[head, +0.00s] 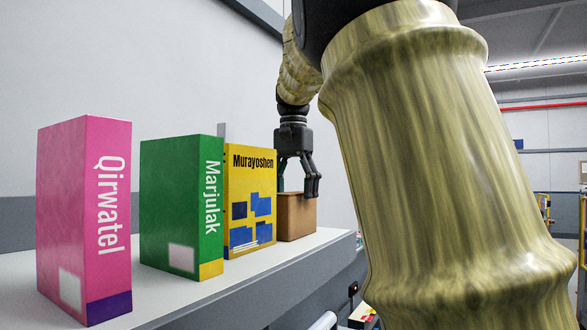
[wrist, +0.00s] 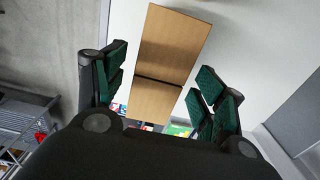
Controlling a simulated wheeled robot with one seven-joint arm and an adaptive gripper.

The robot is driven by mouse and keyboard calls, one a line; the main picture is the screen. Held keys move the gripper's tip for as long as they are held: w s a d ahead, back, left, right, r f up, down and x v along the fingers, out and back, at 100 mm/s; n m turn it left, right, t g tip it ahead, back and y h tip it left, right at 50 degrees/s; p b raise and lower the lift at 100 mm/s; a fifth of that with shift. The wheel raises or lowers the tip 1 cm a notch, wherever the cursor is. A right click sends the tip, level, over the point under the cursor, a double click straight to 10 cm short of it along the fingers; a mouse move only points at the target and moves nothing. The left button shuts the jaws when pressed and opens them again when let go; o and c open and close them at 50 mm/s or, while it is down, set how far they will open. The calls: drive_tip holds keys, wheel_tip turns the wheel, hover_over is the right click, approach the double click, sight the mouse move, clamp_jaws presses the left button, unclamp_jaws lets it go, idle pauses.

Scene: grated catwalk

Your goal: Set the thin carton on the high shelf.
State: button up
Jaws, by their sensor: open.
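A plain brown carton (head: 297,216) stands on the white shelf (head: 283,257), near its right end. In the wrist view the carton (wrist: 172,45) lies between the two sets of green-padded fingers, with a dark line across it. My gripper (head: 299,187) points down at the carton's top, with its fingers spread. In the wrist view the gripper (wrist: 162,68) is open, and a gap shows on each side between the carton and the pads. My gripper hides part of the carton's top in the head view.
A yellow Murayoshen box (head: 250,200) stands just left of the carton. A green Marjulak box (head: 180,207) and a pink Qirwatel box (head: 83,218) stand farther left. The wall is close behind the shelf. My arm blocks much of the right side.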

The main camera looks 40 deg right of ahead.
drive_tip(key=shift+r+b, duration=0.5)
drive_tip(key=shift+r, duration=3)
